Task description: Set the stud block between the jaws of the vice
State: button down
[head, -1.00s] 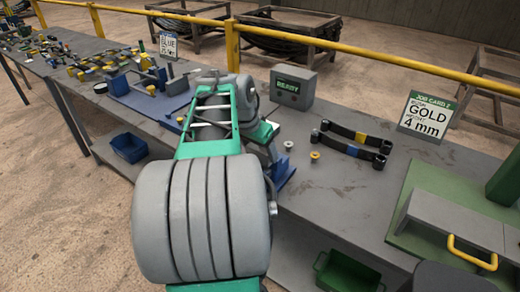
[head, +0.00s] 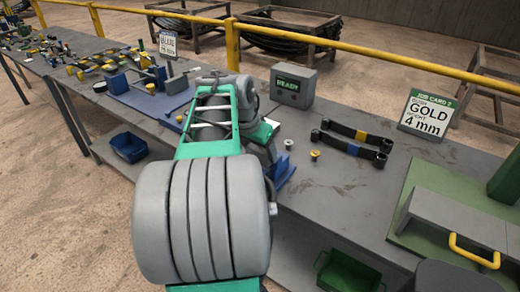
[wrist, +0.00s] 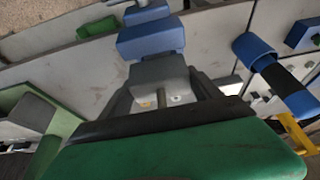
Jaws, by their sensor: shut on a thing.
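In the wrist view, my gripper (wrist: 163,92) shows as two dark fingers reaching past the green wrist cover. It is shut on a grey block, the stud block (wrist: 160,72), with a thin upright pin showing between the fingers. Blue parts that look like the vice (wrist: 150,38) lie just beyond the block; I cannot tell whether block and vice touch. In the head view, a blue part of what looks like the vice (head: 283,168) shows beside my arm. My arm hides the gripper, the block and most of the vice there.
A grey READY box (head: 293,87) and a job card (head: 427,113) stand behind. A green fixture (head: 405,210) is at right. A blue bin (head: 129,147) sits below left.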

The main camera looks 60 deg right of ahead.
jog(key=shift+f+b, duration=1.15)
jog(key=shift+f, duration=0.2)
jog(key=c, duration=0.6)
grip_release()
jog(key=o, duration=0.6)
jog(key=shift+c, duration=0.2)
jog(key=shift+o, duration=0.2)
jog(key=shift+f, duration=0.15)
jog(key=shift+r+p, duration=2.7)
jog(key=shift+r, duration=0.95)
